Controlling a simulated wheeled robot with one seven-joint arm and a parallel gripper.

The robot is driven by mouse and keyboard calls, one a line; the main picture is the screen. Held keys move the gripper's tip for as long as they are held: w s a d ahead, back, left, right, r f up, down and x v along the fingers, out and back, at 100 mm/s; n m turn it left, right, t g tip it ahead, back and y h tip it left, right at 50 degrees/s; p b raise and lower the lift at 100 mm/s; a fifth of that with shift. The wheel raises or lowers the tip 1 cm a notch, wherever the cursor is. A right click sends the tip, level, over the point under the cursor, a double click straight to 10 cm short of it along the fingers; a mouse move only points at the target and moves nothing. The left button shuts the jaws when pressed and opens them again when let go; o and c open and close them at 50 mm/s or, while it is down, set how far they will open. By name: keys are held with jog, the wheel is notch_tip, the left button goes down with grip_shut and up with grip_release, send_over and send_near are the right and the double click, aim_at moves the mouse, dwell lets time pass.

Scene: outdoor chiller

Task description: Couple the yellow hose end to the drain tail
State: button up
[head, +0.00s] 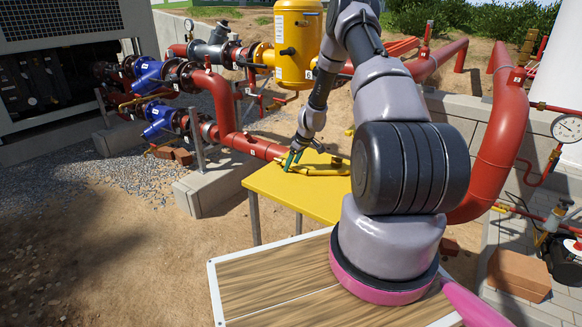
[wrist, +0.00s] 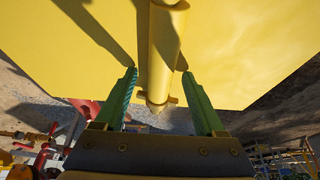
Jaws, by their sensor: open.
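The yellow hose (head: 322,171) lies on the yellow table (head: 272,190), its end pointing left toward the red pipe. My gripper (head: 292,158) is low over the hose end, its green fingers pointing down. In the wrist view my gripper (wrist: 159,72) is open, with one finger on each side of the yellow hose end (wrist: 158,92). Gaps show between the fingers and the hose. The hose end has short side lugs and reaches just past the table edge in that view. I cannot clearly pick out the drain tail; the area by the red pipe is small and partly hidden.
A red pipe (head: 258,147) ends close to the table's far left corner. A brass-coloured fitting (head: 336,162) stands on the table by the hose. A yellow tank (head: 297,50) rises behind.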

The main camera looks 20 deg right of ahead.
jog(key=shift+f, duration=0.15)
grip_shut()
notch_tip(320, 180, up, 10)
jog(key=shift+r, duration=0.2)
dwell(0.4)
jog(key=c, duration=0.9)
grip_release()
grip_shut()
